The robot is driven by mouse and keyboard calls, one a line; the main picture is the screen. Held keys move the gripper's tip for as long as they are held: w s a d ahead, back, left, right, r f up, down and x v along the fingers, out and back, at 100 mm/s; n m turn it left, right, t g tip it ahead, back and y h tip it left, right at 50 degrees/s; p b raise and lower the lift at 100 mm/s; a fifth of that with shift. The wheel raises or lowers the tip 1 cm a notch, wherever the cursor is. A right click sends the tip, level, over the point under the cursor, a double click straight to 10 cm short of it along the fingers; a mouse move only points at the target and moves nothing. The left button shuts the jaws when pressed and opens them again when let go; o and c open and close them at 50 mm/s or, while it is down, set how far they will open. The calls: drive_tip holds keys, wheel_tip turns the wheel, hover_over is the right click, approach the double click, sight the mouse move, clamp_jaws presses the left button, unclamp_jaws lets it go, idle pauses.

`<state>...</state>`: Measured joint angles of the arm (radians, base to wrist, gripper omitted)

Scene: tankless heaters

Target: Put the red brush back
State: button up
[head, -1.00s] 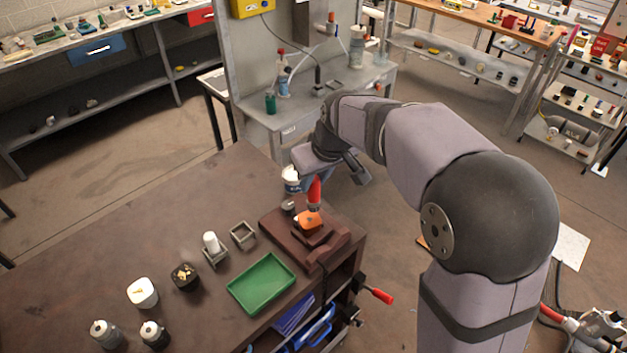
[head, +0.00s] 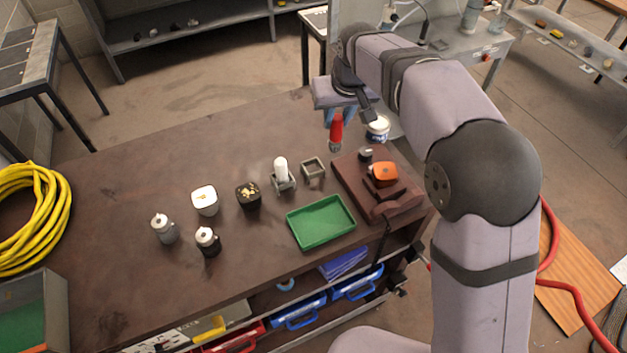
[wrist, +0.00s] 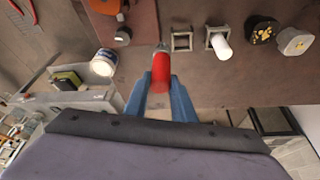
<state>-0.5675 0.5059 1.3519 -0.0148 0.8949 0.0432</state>
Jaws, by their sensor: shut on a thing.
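The red brush (head: 336,130) hangs upright from my gripper (head: 340,110), its grey end down, above the back part of the brown bench. In the wrist view my gripper (wrist: 160,95) has its blue fingers on either side of the red brush (wrist: 160,70). An empty square grey holder (head: 313,167) stands on the bench, below and nearer the camera than the brush; it also shows in the wrist view (wrist: 181,40). Beside it, a similar holder (head: 284,183) bears a white cylindrical thing (head: 280,167). The brush and the empty holder are apart.
A brown board with an orange-topped tool (head: 383,174) lies at the right, with a white tub (head: 378,128) behind it. A green tray (head: 321,222) lies in front. Black and white pots and two bottles (head: 207,241) stand left. The bench's back left is clear.

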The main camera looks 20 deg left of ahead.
drive_tip(key=a+f+b, duration=0.1)
drive_tip(key=a+f, duration=0.1)
drive_tip(key=a, duration=0.4)
wheel_tip(320, 180, down, 10)
drive_tip(key=p, duration=0.3)
drive_tip(key=shift+s+d, duration=0.25)
drive_tip(key=shift+s, duration=0.05)
drive_tip(key=o, duration=1.1)
drive_tip(key=shift+f, duration=0.1)
drive_tip(key=shift+c, duration=0.2)
drive_tip(key=b+v, duration=0.3)
drive_tip(key=v, duration=0.9)
drive_tip(key=shift+b, duration=0.35)
drive_tip(key=shift+s, duration=0.1)
